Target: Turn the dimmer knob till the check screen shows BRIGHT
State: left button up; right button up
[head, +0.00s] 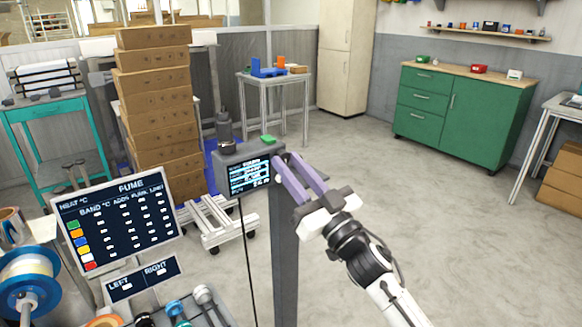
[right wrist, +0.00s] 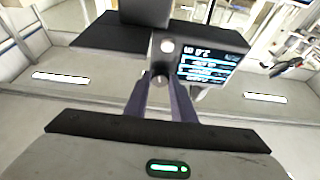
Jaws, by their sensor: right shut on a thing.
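A grey box (head: 228,158) stands on a grey post, and its check screen (head: 250,176) faces me with pale text on dark. The dimmer knob (right wrist: 159,80) is a small round piece on the box's face beside the screen. My right gripper (head: 281,162), with purple fingers, is shut on the knob; it also shows in the right wrist view (right wrist: 160,86).
A FUME board (head: 118,222) and a LEFT/RIGHT sign (head: 143,279) stand at left. Stacked cartons (head: 158,100) rise behind. The floor right of the post is clear.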

jog(key=shift+n, duration=0.4)
jog(key=n+g+y, duration=0.1)
jog(key=n, duration=0.2)
jog(key=n+g+y+p, duration=0.1)
jog(key=n, duration=0.2)
jog(key=shift+w+d+r+g, duration=0.1)
jog(key=shift+w+d+g, duration=0.1)
jog(key=shift+g, duration=0.1)
jog(key=shift+d+n+g+y+p, duration=0.1)
jog(key=shift+n+g+y+p, duration=0.25)
jog(key=shift+n+g, duration=0.8)
jog(key=shift+n+g+y+p, duration=0.15)
jog(key=shift+n+g+y, duration=0.25)
jog(key=shift+n, duration=1.55)
jog(key=o, duration=1.1)
jog(key=shift+c, duration=0.2)
jog(key=b+v, duration=0.1)
jog(key=v, duration=0.9)
